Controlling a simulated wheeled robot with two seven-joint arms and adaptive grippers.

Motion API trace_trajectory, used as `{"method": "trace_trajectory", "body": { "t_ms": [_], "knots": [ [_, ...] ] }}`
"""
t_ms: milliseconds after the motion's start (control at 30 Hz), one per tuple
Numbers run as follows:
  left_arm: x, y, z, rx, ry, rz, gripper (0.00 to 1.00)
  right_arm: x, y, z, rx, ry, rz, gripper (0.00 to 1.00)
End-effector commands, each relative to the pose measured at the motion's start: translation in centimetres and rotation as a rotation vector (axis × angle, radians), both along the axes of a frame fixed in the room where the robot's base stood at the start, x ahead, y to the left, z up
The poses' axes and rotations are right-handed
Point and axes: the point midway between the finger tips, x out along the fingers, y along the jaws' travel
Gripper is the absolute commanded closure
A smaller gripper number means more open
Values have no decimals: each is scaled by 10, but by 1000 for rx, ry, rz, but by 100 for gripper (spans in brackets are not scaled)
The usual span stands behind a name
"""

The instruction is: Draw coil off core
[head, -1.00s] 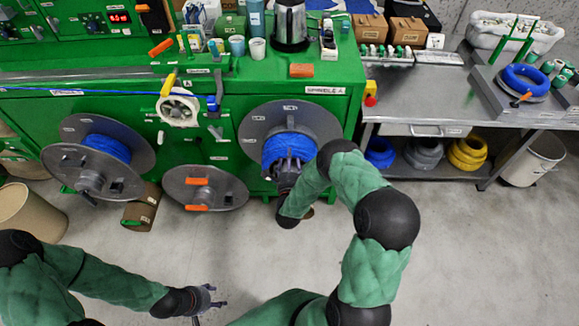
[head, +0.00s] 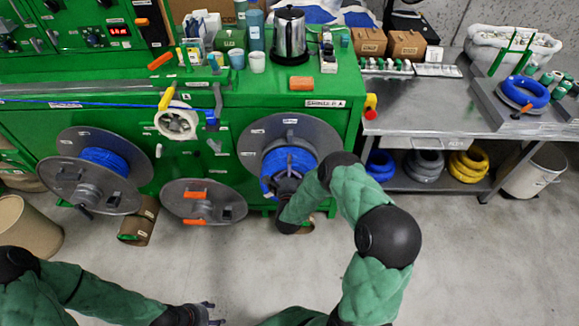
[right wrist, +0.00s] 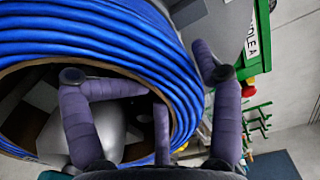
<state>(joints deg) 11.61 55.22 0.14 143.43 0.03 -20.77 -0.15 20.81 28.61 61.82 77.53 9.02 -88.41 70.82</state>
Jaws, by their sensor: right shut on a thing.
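The blue coil (head: 296,158) sits around the core in front of the large grey disc (head: 312,136) of spindle A. It fills the top left of the right wrist view (right wrist: 105,30). Inside its ring the grey core (right wrist: 115,130) shows partly behind my fingers. My right gripper (head: 283,184) is shut on the coil's near side, with fingers inside and outside the ring in the wrist view (right wrist: 183,95). Whether the coil still touches the core is hidden. My left gripper (head: 208,315) is low in the head view, away from the machine; its fingers are too small to judge.
Another spool with blue cable (head: 105,160) and a loose grey disc (head: 204,202) are left of the coil. The steel bench (head: 420,110) is at right, with a blue coil (head: 525,92) on its stand. Open floor (head: 420,250) lies in front.

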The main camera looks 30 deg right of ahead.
Motion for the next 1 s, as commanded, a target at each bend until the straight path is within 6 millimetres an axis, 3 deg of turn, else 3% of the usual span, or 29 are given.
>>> {"method": "trace_trajectory", "body": {
  "t_ms": [1000],
  "knots": [
    [0,0,4,0,0,0,45,1,-1,12,-4,-9,-1,93]
  ]
}}
